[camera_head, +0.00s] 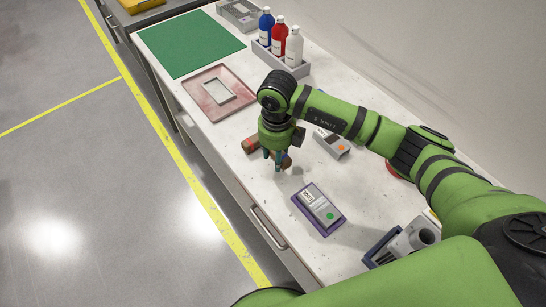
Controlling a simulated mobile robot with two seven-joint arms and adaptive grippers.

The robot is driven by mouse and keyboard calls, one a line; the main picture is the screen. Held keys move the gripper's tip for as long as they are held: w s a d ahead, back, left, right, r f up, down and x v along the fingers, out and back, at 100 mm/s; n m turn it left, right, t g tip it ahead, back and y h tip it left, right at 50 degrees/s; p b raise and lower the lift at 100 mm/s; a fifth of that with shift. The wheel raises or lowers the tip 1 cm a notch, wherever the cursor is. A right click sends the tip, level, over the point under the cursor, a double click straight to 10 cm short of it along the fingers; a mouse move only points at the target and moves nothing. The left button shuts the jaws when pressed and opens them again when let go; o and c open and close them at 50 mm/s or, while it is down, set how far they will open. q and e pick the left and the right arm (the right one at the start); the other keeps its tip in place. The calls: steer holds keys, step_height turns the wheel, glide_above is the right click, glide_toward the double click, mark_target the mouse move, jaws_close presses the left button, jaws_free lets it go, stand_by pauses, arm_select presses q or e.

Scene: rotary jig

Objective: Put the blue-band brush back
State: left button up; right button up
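My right gripper (278,158) points down over the middle of the white bench, on an arm that comes in from the right. A short brown, rounded piece (251,145) shows just left of the fingers, and a reddish-brown part shows at their right. These may be one thing passing behind or between the fingers. I cannot make out a blue band on it, nor whether the fingers touch it. Whether the fingers are open or shut is unclear. No brush can be identified for sure. My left gripper is not in view.
A grey rack (303,72) holds a blue, a red and a white bottle. A green mat (190,44) and a reddish tray (196,88) lie toward the back. A grey box (332,144) and a device (320,207) on a purple mat stand near the gripper.

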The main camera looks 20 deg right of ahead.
mark_target(273, 169)
steer(key=shift+w+a+f, duration=0.25)
steer(key=shift+w+f, duration=0.15)
steer(key=shift+w, duration=0.2)
step_height(273, 169, down, 4)
steer(key=shift+r+p, duration=0.15)
steer(key=shift+p, duration=0.8)
steer(key=shift+f, duration=0.2)
steer(key=shift+f, duration=0.1)
steer(key=shift+f+b, duration=0.15)
steer(key=shift+b, duration=0.2)
steer(key=o, duration=1.1)
